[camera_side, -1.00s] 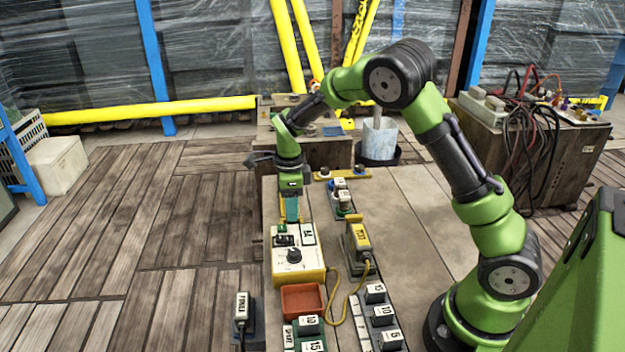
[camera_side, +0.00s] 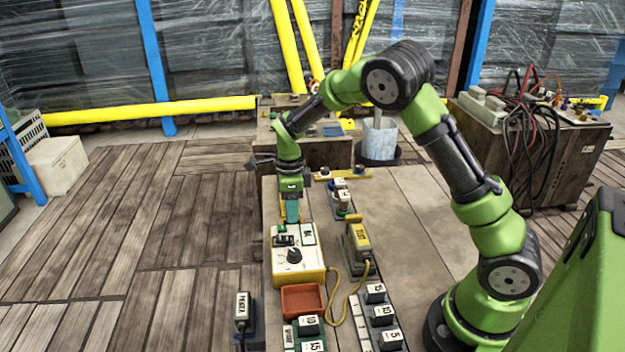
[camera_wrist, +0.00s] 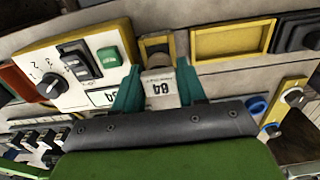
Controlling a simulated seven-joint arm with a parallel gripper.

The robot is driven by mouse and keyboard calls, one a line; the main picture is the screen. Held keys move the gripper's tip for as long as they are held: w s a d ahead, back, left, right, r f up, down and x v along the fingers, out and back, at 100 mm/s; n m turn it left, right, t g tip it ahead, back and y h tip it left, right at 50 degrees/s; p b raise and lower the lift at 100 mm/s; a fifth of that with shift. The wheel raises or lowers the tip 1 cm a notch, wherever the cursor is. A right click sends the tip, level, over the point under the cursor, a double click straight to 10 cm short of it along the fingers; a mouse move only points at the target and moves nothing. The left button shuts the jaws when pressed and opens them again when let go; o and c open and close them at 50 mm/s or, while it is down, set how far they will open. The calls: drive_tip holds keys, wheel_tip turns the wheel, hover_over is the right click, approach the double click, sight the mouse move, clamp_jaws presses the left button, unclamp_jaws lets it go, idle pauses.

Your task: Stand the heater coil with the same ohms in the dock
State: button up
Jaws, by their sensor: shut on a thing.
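My gripper (camera_wrist: 158,92) is shut on a pale heater coil block (camera_wrist: 160,88), gripped between its teal fingers. Its label reads upside down, perhaps 64. A yellow-rimmed dark slot (camera_wrist: 157,44), perhaps the dock, lies just beyond the coil in the wrist view; I cannot tell whether they touch. A cream box (camera_wrist: 72,84) with a dial and green switch stands beside it, with a number card (camera_wrist: 103,97) whose figures look alike. In the side view my gripper (camera_side: 292,211) is low behind this box (camera_side: 297,256); its fingers hide the coil.
An orange-red tray (camera_side: 302,299) and racks of labelled blocks (camera_side: 382,318) stand nearer the camera. A yellow tester (camera_side: 358,238) with a looping cable is to the right. An empty yellow-rimmed tray (camera_wrist: 233,42) is near the slot. The right of the bench is clear.

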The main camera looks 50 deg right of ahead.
drive_tip(key=shift+s+a+f, duration=0.1)
drive_tip(key=shift+a+f, duration=0.15)
drive_tip(key=shift+f, duration=0.6)
drive_tip(key=o, duration=1.3)
drive_tip(key=shift+a+r, duration=0.1)
drive_tip(key=shift+r, duration=0.65)
drive_tip(key=shift+c, duration=0.8)
drive_tip(key=shift+o, duration=1.2)
drive_tip(key=shift+r, duration=0.3)
drive_tip(key=shift+o, duration=0.4)
drive_tip(key=shift+r, duration=0.35)
drive_tip(key=shift+d+r, duration=0.15)
drive_tip(key=shift+r, duration=1.15)
drive_tip(key=shift+d+r, duration=0.15)
drive_tip(key=shift+r, duration=1.1)
